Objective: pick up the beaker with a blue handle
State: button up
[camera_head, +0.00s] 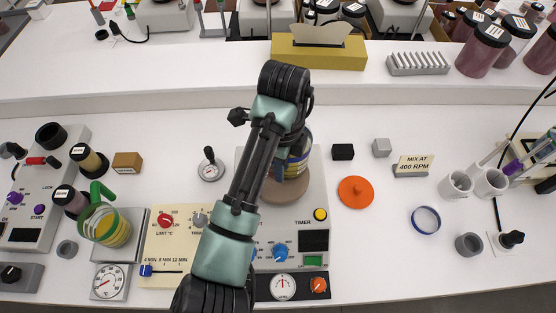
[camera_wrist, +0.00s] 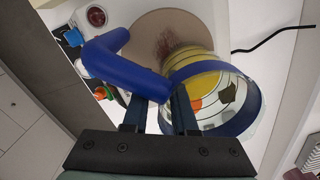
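The beaker with a blue handle stands on a round tan plate (camera_head: 272,190) of the stirrer unit, half hidden behind my arm in the head view (camera_head: 301,161). In the wrist view, the beaker (camera_wrist: 207,78) shows a blue rim, yellow contents and coloured patches on its wall. Its thick blue handle (camera_wrist: 112,67) bends toward my gripper (camera_wrist: 160,102). The two fingers are apart, with the near end of the handle at or just beyond the gap between their tips. I cannot tell whether they touch it.
A beaker with a green handle (camera_head: 105,226) stands at the left. Nearby are an orange lid (camera_head: 356,191), a black block (camera_head: 343,152), a blue ring (camera_head: 426,220) and white cups (camera_head: 456,185). A raised shelf with a yellow box (camera_head: 320,55) runs behind.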

grip_shut()
dwell(1.1)
